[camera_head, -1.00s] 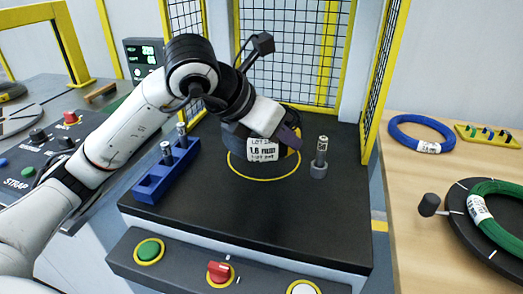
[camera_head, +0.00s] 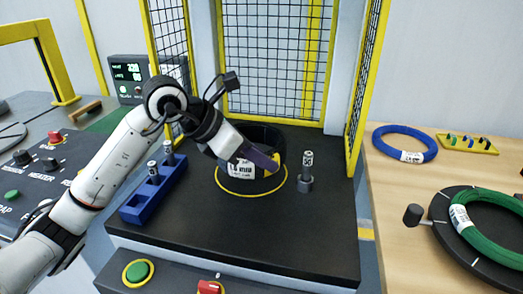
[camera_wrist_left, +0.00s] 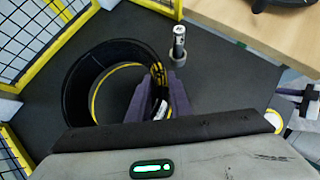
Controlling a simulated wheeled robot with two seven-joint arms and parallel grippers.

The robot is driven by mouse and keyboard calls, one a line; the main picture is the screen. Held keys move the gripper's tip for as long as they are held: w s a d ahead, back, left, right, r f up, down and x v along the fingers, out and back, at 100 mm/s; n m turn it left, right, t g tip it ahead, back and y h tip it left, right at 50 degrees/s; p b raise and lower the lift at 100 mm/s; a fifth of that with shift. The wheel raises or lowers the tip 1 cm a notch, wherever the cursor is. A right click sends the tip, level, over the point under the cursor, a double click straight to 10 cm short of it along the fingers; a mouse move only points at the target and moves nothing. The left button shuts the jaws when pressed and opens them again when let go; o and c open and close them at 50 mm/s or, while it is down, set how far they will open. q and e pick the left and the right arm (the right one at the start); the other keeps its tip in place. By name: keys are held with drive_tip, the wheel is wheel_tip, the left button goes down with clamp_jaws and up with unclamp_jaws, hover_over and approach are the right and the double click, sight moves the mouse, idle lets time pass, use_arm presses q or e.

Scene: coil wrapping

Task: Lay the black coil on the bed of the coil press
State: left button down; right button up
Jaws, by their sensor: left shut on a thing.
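The black coil (camera_head: 268,136) with a white label is over the bed of the coil press (camera_head: 200,230), above the yellow ring (camera_head: 251,194). My left gripper (camera_head: 262,158) is shut on the coil's near right wall.
A grey post (camera_head: 306,172) stands right of the ring, a blue holder (camera_head: 153,190) to its left. Yellow-framed mesh guards (camera_head: 367,85) flank the bed. On the wooden table are a blue coil (camera_head: 404,143) and a green coil (camera_head: 485,240). The bed's front is clear.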

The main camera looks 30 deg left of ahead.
sight(257, 171)
use_arm(q)
drive_tip(key=shift+f, duration=1.7)
drive_tip(key=c, duration=2)
unclamp_jaws()
drive_tip(key=shift+f, duration=0.3)
drive_tip(key=shift+c, duration=0.2)
drive_tip(key=o, duration=0.4)
drive_tip(key=shift+s, duration=0.1)
drive_tip(key=shift+r, duration=0.15)
drive_tip(key=v, duration=1.2)
drive_tip(key=shift+b, duration=0.3)
